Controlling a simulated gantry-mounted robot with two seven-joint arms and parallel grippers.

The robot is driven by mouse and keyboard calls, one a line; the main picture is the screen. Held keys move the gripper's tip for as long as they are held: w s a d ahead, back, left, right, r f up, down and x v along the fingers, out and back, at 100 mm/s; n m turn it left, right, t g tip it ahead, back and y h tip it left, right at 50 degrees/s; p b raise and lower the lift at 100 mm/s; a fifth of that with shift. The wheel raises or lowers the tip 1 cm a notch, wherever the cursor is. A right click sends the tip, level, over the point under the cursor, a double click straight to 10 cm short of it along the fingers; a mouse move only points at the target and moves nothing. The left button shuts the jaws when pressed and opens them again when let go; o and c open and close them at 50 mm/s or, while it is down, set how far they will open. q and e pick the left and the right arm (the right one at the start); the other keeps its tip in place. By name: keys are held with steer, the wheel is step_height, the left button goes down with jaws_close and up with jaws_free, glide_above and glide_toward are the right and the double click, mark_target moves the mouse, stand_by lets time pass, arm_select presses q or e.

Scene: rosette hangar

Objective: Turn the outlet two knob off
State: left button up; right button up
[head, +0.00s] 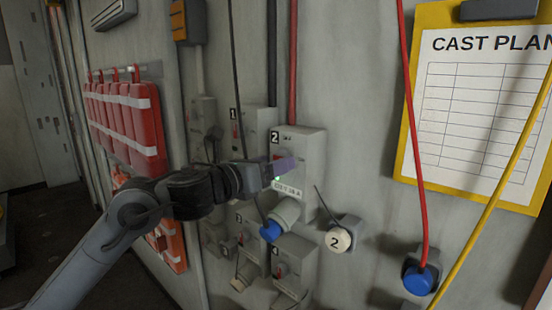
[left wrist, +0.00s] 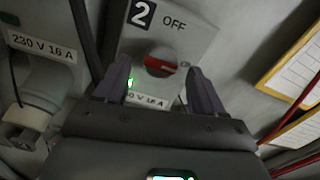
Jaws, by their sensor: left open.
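The outlet two box (head: 312,150) is a grey wall unit marked 2, with a 230 V 16 A label. Its red knob (left wrist: 160,66) sits under the word OFF in the left wrist view; its bar lies roughly crosswise, not pointing up at OFF. A small green light (left wrist: 130,83) glows at its lower left. My left gripper (left wrist: 163,84) is open in front of the box, one finger on each side of the knob; I cannot tell if they touch it. In the head view the left gripper (head: 280,171) covers most of the knob. My right gripper is not in view.
Other outlet boxes stand left of and below box two. Red and yellow cables run by a cast plan board (head: 478,120). Red padded items (head: 125,120) hang at left.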

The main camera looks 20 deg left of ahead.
arm_select(q)
steer(key=shift+x, duration=0.85)
steer(key=c, duration=1.1)
steer(key=shift+o, duration=0.2)
